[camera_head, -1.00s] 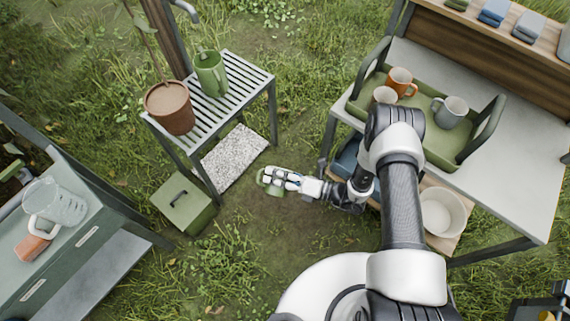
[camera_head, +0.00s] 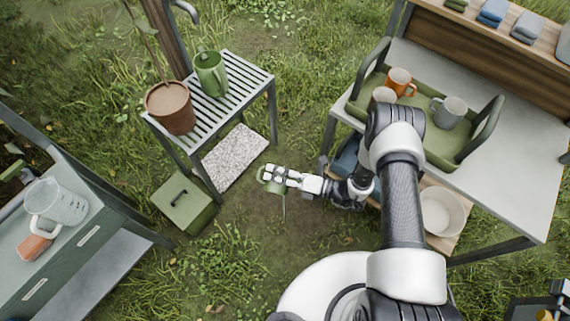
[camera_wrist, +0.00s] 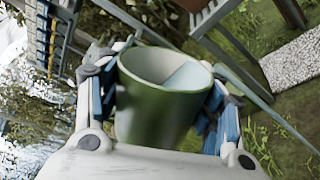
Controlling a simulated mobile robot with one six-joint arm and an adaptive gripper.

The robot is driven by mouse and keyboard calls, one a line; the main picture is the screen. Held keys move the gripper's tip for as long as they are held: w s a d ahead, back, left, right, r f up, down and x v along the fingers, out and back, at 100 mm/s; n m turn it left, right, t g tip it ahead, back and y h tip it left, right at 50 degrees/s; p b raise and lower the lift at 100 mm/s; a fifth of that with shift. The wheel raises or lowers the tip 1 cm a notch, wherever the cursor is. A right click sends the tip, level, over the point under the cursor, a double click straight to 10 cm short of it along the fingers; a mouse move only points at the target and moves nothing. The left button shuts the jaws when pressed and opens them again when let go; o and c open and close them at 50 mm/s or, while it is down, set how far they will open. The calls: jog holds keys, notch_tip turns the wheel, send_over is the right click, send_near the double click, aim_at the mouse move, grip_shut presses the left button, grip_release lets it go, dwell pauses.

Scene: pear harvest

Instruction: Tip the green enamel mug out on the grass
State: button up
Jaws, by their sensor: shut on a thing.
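The green enamel mug (camera_wrist: 155,110) is between the blue-padded fingers of my gripper (camera_wrist: 165,112) in the wrist view. Its mouth shows, with a pale bluish surface inside that looks like liquid. In the head view the mug (camera_head: 273,187) is small and partly hidden by my gripper (camera_head: 277,178), above a bare patch of ground. A thin pale streak (camera_head: 284,208) runs down from the mug there, like a stream of liquid. The mug looks tilted; the exact angle is hard to tell. The grass (camera_head: 250,262) lies around the bare patch.
A slatted table (camera_head: 232,88) holds a green jug (camera_head: 210,74) and a plant pot (camera_head: 169,108). A green box (camera_head: 184,202) and a speckled slab (camera_head: 235,158) lie on the ground nearby. A workbench (camera_head: 520,165) with a mug tray stands right.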

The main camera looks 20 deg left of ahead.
jog(key=shift+w+r+m, duration=0.1)
jog(key=shift+r+m, duration=0.1)
jog(key=shift+m, duration=0.2)
dwell(0.3)
jog(key=shift+w+r+m+g+b, duration=0.15)
jog(key=shift+w+m+b, duration=0.15)
jog(key=shift+w+m, duration=0.1)
jog(key=shift+w+r+m+g+b, duration=0.15)
jog(key=shift+w+m+b, duration=0.1)
jog(key=shift+w+m, duration=0.15)
dwell(0.6)
jog(key=shift+w+r+m+b, duration=0.2)
jog(key=shift+w+m+b, duration=0.15)
jog(key=shift+m+b, duration=0.45)
dwell(0.9)
